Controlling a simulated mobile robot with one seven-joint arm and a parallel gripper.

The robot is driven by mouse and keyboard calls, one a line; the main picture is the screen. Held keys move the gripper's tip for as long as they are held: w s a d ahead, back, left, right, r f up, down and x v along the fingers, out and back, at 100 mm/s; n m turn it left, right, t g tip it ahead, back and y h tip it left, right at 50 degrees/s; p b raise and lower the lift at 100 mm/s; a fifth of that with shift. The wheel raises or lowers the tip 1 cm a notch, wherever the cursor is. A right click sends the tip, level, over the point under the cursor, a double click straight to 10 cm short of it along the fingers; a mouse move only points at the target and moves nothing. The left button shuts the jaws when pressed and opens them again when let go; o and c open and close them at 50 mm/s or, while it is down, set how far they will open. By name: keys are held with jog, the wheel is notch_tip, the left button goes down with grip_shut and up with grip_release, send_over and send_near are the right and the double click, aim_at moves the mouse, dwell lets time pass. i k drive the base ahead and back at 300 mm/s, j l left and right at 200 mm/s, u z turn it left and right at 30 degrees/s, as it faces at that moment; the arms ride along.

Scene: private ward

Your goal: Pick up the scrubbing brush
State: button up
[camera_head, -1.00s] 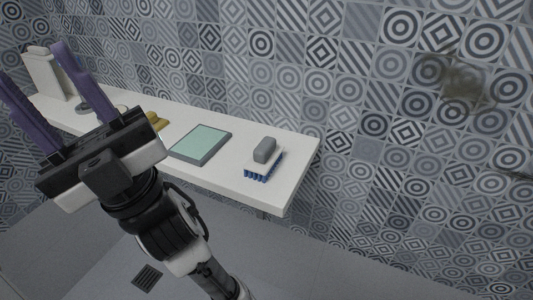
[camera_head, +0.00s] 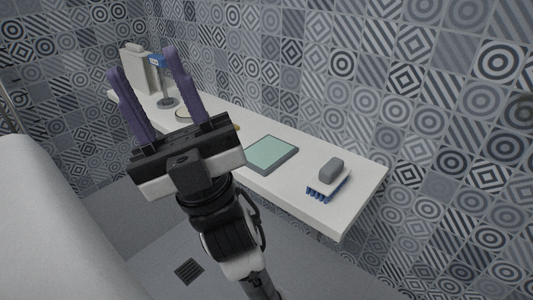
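The scrubbing brush (camera_head: 328,180) rests on the white shelf (camera_head: 345,220) near its right end. It has a grey grip on top, a white body and blue bristles facing down. My gripper (camera_head: 147,82) is at the left of the brush, apart from it. Its two purple fingers are spread wide, point up and away, and have nothing visible between them.
A flat grey box with a pale green top (camera_head: 271,153) lies on the shelf left of the brush. Farther left are a stand with a blue top (camera_head: 160,75) and a beige container (camera_head: 136,72). The patterned wall (camera_head: 440,150) runs behind. A large white rounded surface (camera_head: 45,225) fills the lower left.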

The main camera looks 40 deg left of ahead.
aim_at(332, 175)
jog(key=k+j, duration=0.1)
jog(key=j, duration=0.4)
jog(key=k+j, duration=0.1)
jog(key=j, duration=0.95)
jog(key=k+j, duration=0.15)
jog(key=j, duration=0.35)
jog(key=i, duration=0.5)
jog(key=z, duration=0.05)
